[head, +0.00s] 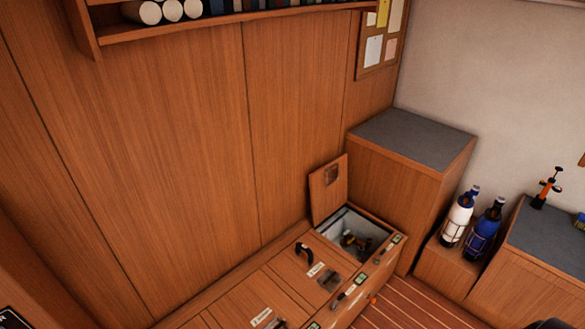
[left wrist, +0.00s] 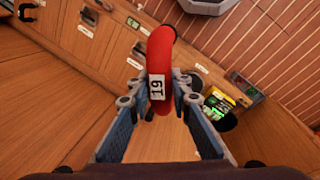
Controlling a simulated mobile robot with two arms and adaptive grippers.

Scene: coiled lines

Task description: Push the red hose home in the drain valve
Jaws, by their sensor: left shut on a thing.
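The hose sticks up and away from between the fingertips. In the head view, a small brass-and-black fitting (head: 355,242), which looks like the drain valve, sits inside an open locker (head: 372,228) in the bench. Its opening is too small to make out. The valve is not seen in the left wrist view, so the distance from hose to valve cannot be told. My right gripper is not in view.
The locker's wooden lid (head: 328,190) stands raised against the wall. A black hook-shaped piece (head: 303,252) stands on the bench top (head: 285,275). A white bottle (head: 458,217) and a blue bottle (head: 484,230) stand at right. The striped floor (head: 395,307) before the bench looks clear.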

